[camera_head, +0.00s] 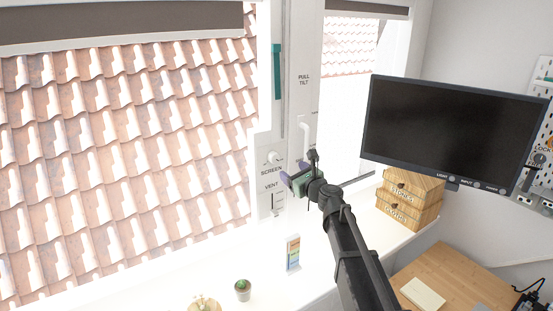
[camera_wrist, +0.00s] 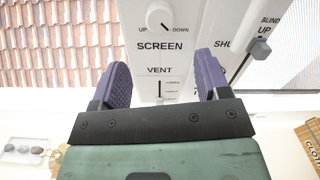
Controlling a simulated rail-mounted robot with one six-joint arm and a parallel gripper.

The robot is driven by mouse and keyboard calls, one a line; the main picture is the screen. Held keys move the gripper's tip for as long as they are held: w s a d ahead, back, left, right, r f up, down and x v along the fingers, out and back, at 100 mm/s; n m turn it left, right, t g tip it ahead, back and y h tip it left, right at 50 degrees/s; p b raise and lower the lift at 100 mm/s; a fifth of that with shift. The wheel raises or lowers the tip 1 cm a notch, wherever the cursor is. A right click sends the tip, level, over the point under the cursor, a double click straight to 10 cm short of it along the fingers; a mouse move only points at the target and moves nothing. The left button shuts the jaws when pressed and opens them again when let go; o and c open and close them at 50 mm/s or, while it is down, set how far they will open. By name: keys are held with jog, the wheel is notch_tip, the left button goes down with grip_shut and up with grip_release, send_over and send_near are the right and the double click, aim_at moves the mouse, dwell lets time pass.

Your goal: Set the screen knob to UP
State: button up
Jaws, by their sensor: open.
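The white round screen knob (camera_head: 272,157) is on the white panel between the windows, above the word SCREEN. In the wrist view the knob (camera_wrist: 159,15) is at the top edge, partly cut off, with UP at its lower left and DOWN at its lower right. A dark mark on it points down and to the right, on the DOWN side. My gripper (camera_wrist: 162,62) is open and empty, its purple fingers spread below the knob in the picture. In the head view my gripper (camera_head: 292,176) is just right of and below the knob, apparently not touching it.
A VENT slider (camera_head: 272,203) is below the knob. A white handle (camera_head: 303,130) and a teal strip (camera_head: 277,72) are above. The monitor (camera_head: 450,130) and wooden drawers (camera_head: 408,200) stand right. A small cactus (camera_head: 243,290) and a coloured card (camera_head: 293,253) stand on the sill.

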aim_at(276, 159)
jog(key=x, duration=1.1)
jog(key=shift+s, duration=0.1)
jog(key=shift+c, duration=0.3)
jog(key=c, duration=0.9)
jog(key=shift+o, duration=0.2)
jog(key=shift+n, duration=0.4)
